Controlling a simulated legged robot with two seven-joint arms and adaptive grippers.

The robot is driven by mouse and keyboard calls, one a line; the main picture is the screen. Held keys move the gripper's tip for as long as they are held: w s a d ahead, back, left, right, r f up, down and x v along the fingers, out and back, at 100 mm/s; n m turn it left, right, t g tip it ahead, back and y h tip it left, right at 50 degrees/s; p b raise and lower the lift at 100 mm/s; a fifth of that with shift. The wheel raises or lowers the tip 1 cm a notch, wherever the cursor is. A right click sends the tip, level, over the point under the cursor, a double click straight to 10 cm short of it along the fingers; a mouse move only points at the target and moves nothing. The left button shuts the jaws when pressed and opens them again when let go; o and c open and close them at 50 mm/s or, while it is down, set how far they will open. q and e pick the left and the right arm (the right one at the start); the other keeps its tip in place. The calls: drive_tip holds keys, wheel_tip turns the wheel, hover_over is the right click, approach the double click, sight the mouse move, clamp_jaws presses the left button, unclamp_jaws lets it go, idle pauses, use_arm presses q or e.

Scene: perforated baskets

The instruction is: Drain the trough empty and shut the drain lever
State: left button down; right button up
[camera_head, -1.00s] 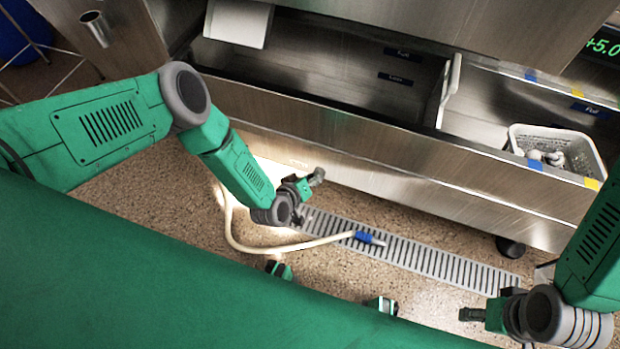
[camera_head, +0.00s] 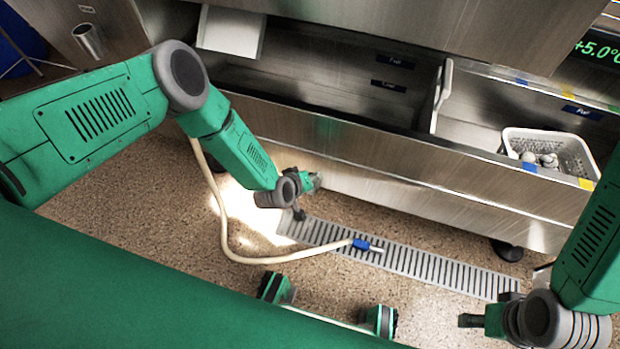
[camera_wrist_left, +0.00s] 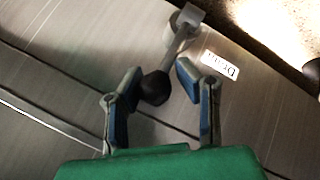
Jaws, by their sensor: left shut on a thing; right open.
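The steel trough (camera_head: 300,122) runs across the head view, with level labels on its back wall; I see no clear water surface in it. The drain lever (camera_wrist_left: 180,45), a grey metal arm with a black knob, shows in the left wrist view beside a "Drain" label (camera_wrist_left: 220,66). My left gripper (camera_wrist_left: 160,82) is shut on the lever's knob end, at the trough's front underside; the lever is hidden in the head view. My right gripper (camera_head: 470,320) is open and empty at the lower right, away from the trough.
A pale hose (camera_head: 235,250) with a blue fitting (camera_head: 362,245) ends over the floor grate (camera_head: 430,266). A white perforated basket (camera_head: 575,150) with pale items sits in the right compartment, past a white divider (camera_head: 440,95). A black caster (camera_head: 507,250) stands below.

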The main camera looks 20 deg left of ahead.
use_arm(q)
drive_tip(key=shift+w+d+r, duration=0.4)
drive_tip(key=shift+w, duration=0.15)
drive_tip(key=c, duration=1.3)
unclamp_jaws()
drive_tip(key=shift+f, duration=0.1)
drive_tip(key=shift+o, duration=0.2)
drive_tip(key=shift+f, duration=0.1)
drive_tip(key=shift+s+a, duration=0.1)
drive_tip(key=shift+s, duration=0.15)
drive_tip(key=shift+s+a+r, duration=0.2)
drive_tip(key=shift+s+r, duration=0.05)
drive_tip(key=shift+s, duration=0.05)
drive_tip(key=v, duration=1.1)
drive_tip(key=shift+d, duration=0.1)
